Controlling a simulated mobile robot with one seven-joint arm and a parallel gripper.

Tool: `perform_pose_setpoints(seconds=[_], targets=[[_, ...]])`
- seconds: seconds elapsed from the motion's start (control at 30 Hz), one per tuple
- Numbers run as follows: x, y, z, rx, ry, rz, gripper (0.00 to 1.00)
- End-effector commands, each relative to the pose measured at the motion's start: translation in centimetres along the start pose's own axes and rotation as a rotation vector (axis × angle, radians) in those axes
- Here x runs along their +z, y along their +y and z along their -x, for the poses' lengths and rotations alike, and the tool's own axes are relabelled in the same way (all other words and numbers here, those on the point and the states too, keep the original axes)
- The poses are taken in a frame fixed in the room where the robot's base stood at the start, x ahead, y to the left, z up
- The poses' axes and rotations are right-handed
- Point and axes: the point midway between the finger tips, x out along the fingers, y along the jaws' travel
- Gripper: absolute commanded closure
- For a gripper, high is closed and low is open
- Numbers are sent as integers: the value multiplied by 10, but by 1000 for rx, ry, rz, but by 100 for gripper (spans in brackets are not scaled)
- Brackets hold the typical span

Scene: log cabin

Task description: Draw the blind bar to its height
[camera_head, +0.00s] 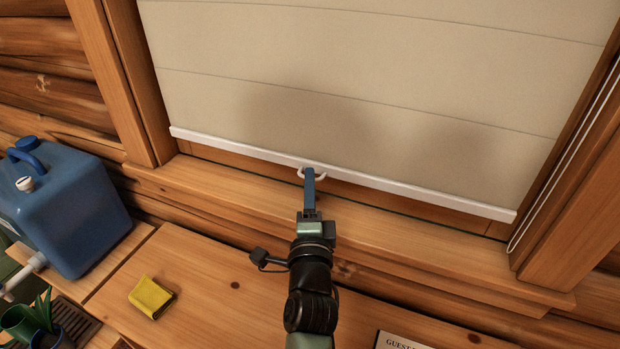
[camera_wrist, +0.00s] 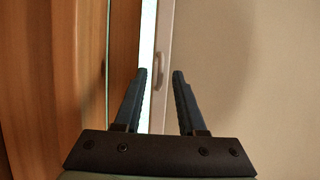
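The beige blind (camera_head: 350,80) hangs down over most of the window, with a white blind bar (camera_head: 420,191) along its lower edge, a little above the sill. A small white pull handle (camera_head: 318,174) sits near the middle of the bar. My gripper (camera_head: 309,173) reaches up to this handle. In the wrist view, my gripper (camera_wrist: 160,73) is open, its two dark fingers apart. The white bar (camera_wrist: 163,100) runs through the gap between them, and the handle (camera_wrist: 158,62) shows just beyond the fingertips. I cannot tell whether a finger touches the bar.
The wooden sill (camera_head: 420,235) runs under the blind, above a wooden counter (camera_head: 215,290). A blue water container (camera_head: 70,205), a yellow sponge (camera_head: 151,297) and a green cup (camera_head: 20,322) stand at left. A guest book (camera_head: 400,341) lies at the front. A cord (camera_head: 565,160) hangs at right.

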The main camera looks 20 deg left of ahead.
Motion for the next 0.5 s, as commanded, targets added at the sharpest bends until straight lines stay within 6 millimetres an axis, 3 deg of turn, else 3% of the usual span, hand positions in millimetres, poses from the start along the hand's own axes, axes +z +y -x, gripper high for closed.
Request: perform_pose_setpoints(seconds=[0.47, 0.5], targets=[[0, 0, -11, -1, 0, 0, 60], [0, 0, -11, -1, 0, 0, 67]])
